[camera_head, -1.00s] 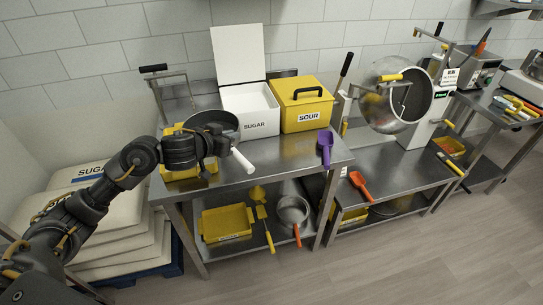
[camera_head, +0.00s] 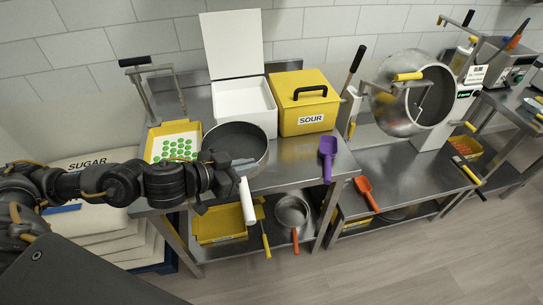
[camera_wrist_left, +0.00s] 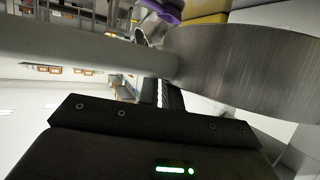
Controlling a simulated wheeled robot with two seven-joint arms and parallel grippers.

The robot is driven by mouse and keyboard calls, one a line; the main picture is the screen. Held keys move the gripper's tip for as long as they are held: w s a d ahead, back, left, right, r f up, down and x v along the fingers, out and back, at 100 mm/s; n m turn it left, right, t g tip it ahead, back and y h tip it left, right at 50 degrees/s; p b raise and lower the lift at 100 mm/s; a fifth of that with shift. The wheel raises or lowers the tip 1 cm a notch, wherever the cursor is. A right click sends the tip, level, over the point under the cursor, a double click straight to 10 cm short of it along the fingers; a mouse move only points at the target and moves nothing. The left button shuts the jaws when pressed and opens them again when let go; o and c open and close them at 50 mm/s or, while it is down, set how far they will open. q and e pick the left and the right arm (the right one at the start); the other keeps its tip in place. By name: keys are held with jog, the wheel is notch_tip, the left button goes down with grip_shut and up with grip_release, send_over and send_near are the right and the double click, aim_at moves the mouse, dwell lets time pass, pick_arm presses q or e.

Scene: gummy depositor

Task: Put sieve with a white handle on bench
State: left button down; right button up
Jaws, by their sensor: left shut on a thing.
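The sieve (camera_head: 236,136), a round grey metal pan shape with a white handle (camera_head: 247,202), is held over the left part of the steel bench (camera_head: 290,165). My left gripper (camera_head: 234,178) is shut on it near where the handle meets the pan. The handle points down toward the front of the bench. In the left wrist view the metal side (camera_wrist_left: 245,70) and pale handle (camera_wrist_left: 90,45) lie across the fingers (camera_wrist_left: 168,94). I cannot tell whether the sieve touches the bench top. My right gripper is not in view.
A yellow tray of green gummies (camera_head: 150,149) lies left of the sieve. The white sugar box (camera_head: 243,103) and yellow SOUR box (camera_head: 305,105) stand behind. A purple scoop (camera_head: 327,156) lies at right. Bare bench top shows between sieve and scoop.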

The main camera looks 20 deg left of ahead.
pick_arm(q)
jog(key=shift+g, duration=0.3)
jog(key=shift+w+d+f+b, duration=0.1)
jog(key=shift+w+d+f, duration=0.55)
jog(key=shift+w+f, duration=1.3)
jog(key=shift+w+d+f+b, duration=0.15)
jog(key=shift+w+d+f, duration=0.55)
jog(key=shift+w+f, duration=1.25)
jog(key=shift+w+d+f+b, duration=0.1)
jog(key=shift+w+d+f, duration=0.55)
jog(key=shift+w+f, duration=1.3)
jog(key=shift+w+f+p, duration=0.2)
jog(key=shift+w+f, duration=0.05)
jog(key=shift+f, duration=0.35)
jog(key=shift+w+f+p, duration=0.2)
jog(key=shift+f, duration=0.55)
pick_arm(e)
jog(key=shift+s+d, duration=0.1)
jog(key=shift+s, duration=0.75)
